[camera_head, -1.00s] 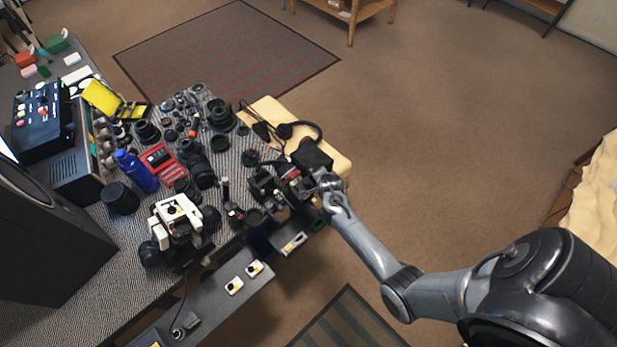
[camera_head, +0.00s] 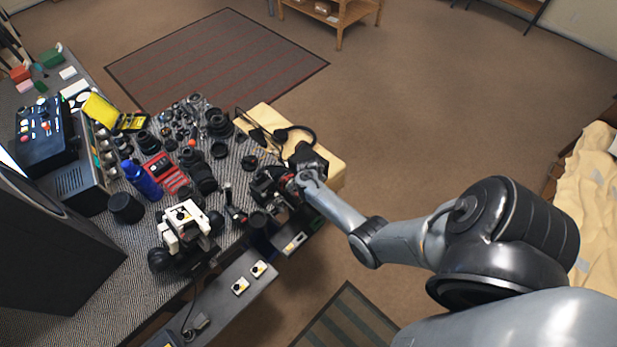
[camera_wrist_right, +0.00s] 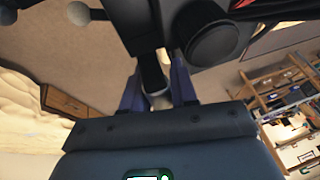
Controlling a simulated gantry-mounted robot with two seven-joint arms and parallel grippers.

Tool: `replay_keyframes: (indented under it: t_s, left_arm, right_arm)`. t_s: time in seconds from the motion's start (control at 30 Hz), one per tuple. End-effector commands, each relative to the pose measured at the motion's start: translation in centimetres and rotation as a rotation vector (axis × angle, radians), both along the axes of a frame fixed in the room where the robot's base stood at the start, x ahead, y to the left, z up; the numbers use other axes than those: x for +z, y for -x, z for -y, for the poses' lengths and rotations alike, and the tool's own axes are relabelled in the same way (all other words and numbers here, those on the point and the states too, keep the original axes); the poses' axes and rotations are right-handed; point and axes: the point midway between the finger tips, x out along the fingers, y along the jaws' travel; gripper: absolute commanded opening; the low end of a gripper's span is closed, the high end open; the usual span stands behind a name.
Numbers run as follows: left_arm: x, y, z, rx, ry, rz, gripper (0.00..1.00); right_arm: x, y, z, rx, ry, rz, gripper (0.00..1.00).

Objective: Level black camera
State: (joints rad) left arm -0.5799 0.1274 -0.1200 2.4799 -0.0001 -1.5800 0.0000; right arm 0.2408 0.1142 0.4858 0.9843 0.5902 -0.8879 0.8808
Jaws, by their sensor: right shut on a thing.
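The black camera (camera_head: 268,184) stands at the right edge of the patterned table, partly hidden by my right wrist. My right gripper (camera_head: 288,181) is against its right side. In the right wrist view, a black body with a round knob-like part (camera_wrist_right: 211,35) fills the top. There my right gripper (camera_wrist_right: 155,88) has its two blue fingers on either side of a dark, narrow handle-like part (camera_wrist_right: 151,72) and is shut on it. Whether the camera is level or tilted cannot be told. My left gripper is not in view.
A white camera-like device (camera_head: 186,224) stands to the left on the table. Lenses (camera_head: 219,124), a red case (camera_head: 166,172) and a blue bottle (camera_head: 140,180) crowd the table. Open floor lies to the right.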

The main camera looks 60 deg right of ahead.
Motion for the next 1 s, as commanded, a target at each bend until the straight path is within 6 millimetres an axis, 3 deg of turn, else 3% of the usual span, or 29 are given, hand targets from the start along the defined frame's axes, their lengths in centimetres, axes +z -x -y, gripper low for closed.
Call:
replay_keyframes:
  t_s: [0.53,0.57,0.6,1.0]
  left_arm:
    - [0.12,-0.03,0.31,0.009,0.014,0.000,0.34]
    - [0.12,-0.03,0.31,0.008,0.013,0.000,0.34]
    - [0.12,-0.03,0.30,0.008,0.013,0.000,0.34]
    - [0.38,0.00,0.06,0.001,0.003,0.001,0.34]
  right_arm:
    - [-0.21,0.56,0.42,-0.008,-0.005,-0.018,0.00]
    - [-0.21,0.56,0.43,-0.008,-0.005,-0.018,0.29]
    - [-0.22,0.57,0.43,-0.008,-0.005,-0.018,0.34]
    - [0.43,0.50,0.19,-0.008,-0.003,-0.016,0.34]
